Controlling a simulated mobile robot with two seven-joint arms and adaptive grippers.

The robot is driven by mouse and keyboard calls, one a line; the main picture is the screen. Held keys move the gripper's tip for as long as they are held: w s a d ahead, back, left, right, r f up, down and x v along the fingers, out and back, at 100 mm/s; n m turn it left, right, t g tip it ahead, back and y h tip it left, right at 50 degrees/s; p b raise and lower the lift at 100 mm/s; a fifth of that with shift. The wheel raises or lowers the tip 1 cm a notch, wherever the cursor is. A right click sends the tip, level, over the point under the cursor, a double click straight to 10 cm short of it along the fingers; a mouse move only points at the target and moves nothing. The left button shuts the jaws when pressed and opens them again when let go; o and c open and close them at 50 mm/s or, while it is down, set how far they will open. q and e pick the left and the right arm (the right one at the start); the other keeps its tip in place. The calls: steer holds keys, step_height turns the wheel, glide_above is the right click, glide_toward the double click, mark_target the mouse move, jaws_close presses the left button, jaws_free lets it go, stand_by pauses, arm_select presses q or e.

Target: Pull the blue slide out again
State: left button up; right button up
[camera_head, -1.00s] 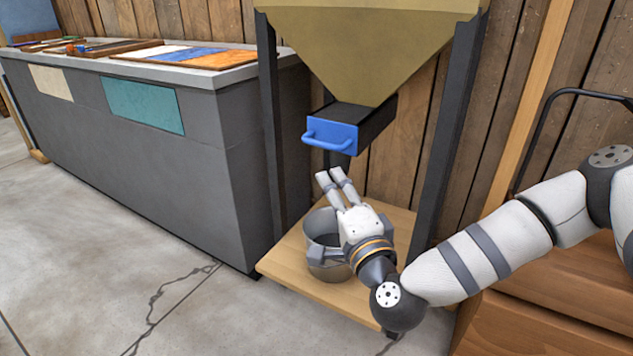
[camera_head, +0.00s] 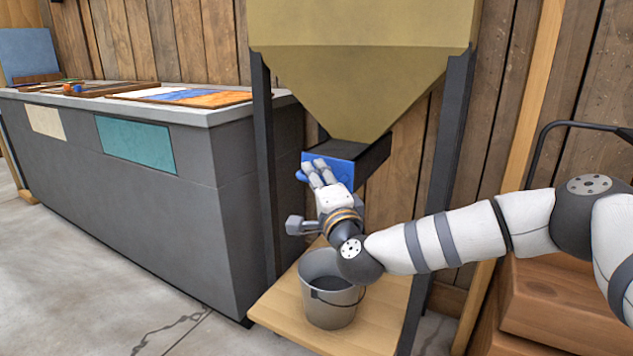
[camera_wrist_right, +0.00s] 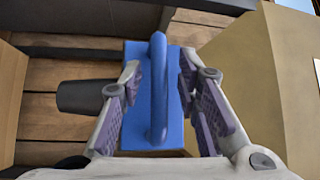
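The blue slide (camera_head: 343,170) sits at the bottom of the hopper, in its dark housing (camera_head: 372,158). Its bar handle shows upright in the right wrist view (camera_wrist_right: 158,88). My right gripper (camera_head: 316,168) is at the front of the slide. In the wrist view its two fingers (camera_wrist_right: 158,90) stand apart, one on each side of the handle, with a gap on both sides. In the head view the fingers cover part of the slide and handle. My left gripper is not in view.
A grey metal bucket (camera_head: 329,290) stands on the wooden shelf (camera_head: 270,312) below the slide. Dark posts (camera_head: 264,170) of the hopper (camera_head: 362,65) stand on either side. A grey counter (camera_head: 160,200) is at left, wooden boxes (camera_head: 560,305) at right.

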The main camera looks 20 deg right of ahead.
jaws_close()
steer(key=s+a+p, duration=0.3)
steer(key=s+a, duration=0.1)
steer(key=a, duration=0.2)
steer(key=shift+s+f+p, duration=0.15)
steer(key=shift+s+p, duration=0.1)
steer(key=shift+p, duration=0.05)
steer(key=shift+o, duration=1.1)
jaws_free()
steer(key=shift+s, duration=0.15)
